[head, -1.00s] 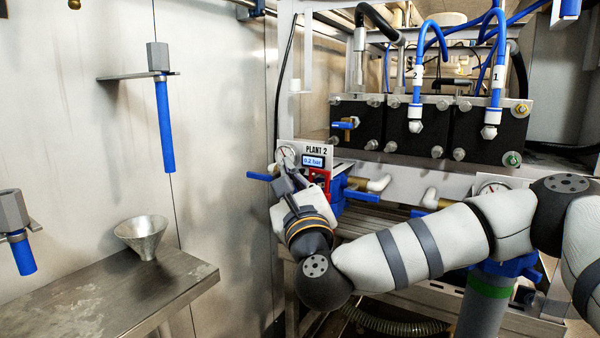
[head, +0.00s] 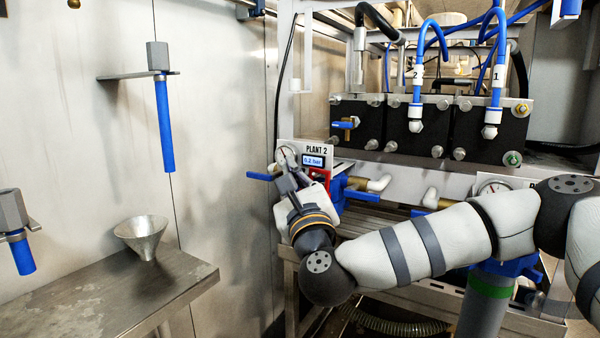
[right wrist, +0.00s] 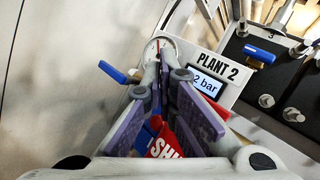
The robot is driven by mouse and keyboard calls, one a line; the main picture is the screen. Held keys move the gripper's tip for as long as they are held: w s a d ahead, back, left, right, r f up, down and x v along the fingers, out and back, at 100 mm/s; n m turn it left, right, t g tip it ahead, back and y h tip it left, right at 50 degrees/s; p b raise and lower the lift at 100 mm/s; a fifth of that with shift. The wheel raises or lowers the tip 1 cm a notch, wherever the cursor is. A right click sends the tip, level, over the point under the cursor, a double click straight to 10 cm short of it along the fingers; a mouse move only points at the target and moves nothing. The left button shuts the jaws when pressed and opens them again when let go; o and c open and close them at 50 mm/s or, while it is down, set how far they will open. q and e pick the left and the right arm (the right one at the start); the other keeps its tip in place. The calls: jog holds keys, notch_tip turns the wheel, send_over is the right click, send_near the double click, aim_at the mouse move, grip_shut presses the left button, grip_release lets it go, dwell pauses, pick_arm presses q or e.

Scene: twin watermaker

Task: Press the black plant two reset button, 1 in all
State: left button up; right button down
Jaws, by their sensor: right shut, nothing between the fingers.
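The Plant 2 panel (head: 317,149) is a white plate with a lit pressure display (head: 313,161) and a round gauge (head: 287,153). It also shows in the right wrist view (right wrist: 217,68), where the display (right wrist: 205,84) reads "2 bar" in part. My right gripper (head: 283,167) is shut and empty, with its fingertips in front of the panel's left part, just below the gauge. In the right wrist view its fingertips (right wrist: 163,58) overlap the gauge's lower edge. I cannot tell whether they touch the panel. I see no black reset button; the fingers hide part of the panel. My left gripper is out of view.
A blue lever handle (head: 259,176) sticks out left of the panel. A red label (right wrist: 166,146) beginning "SHU" shows between my fingers. Blue valves and pipe fittings (head: 378,183) lie to the right. A metal shelf with a funnel (head: 143,235) stands at the left.

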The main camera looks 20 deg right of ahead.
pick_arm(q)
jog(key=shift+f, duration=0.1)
pick_arm(e)
jog(key=shift+w+d, duration=0.3)
jog(key=shift+d, duration=0.05)
dwell(0.6)
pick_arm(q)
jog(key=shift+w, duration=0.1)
pick_arm(e)
jog(key=shift+s+a, duration=0.55)
jog(key=shift+a, duration=0.15)
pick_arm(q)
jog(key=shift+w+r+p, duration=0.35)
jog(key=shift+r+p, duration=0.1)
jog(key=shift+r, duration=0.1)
pick_arm(e)
jog(key=s+a, duration=0.1)
jog(key=a, duration=0.1)
jog(key=s+a, duration=0.2)
dwell(0.4)
